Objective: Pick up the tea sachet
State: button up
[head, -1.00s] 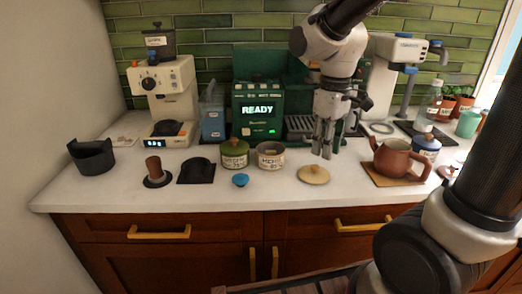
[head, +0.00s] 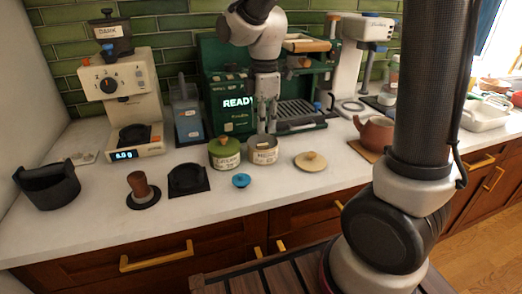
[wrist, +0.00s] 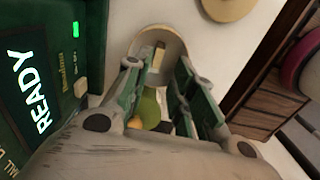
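A cream-grey labelled canister (head: 263,151) stands open on the counter beside the olive-green lidded canister (head: 224,153). In the wrist view, the open canister (wrist: 172,42) shows a small pale and brown piece (wrist: 158,56) inside, which may be the tea sachet; it is too small to be sure. My gripper (head: 266,129) is just above and behind the open canister, pointing down. In the wrist view, my gripper (wrist: 157,78) has its fingers apart with nothing held between them. The sachet cannot be made out in the head view.
The green READY machine (head: 222,87) stands close behind my gripper. A round beige lid (head: 310,161) lies to the right and a small blue object (head: 241,181) in front. A brown teapot (head: 376,133) is further right. The counter's front strip is clear.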

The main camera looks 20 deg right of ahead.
aim_at(263, 144)
notch_tip(263, 144, down, 8)
jog(key=shift+w+a+r, duration=0.1)
jog(key=shift+w+a, duration=0.05)
jog(key=c, duration=0.5)
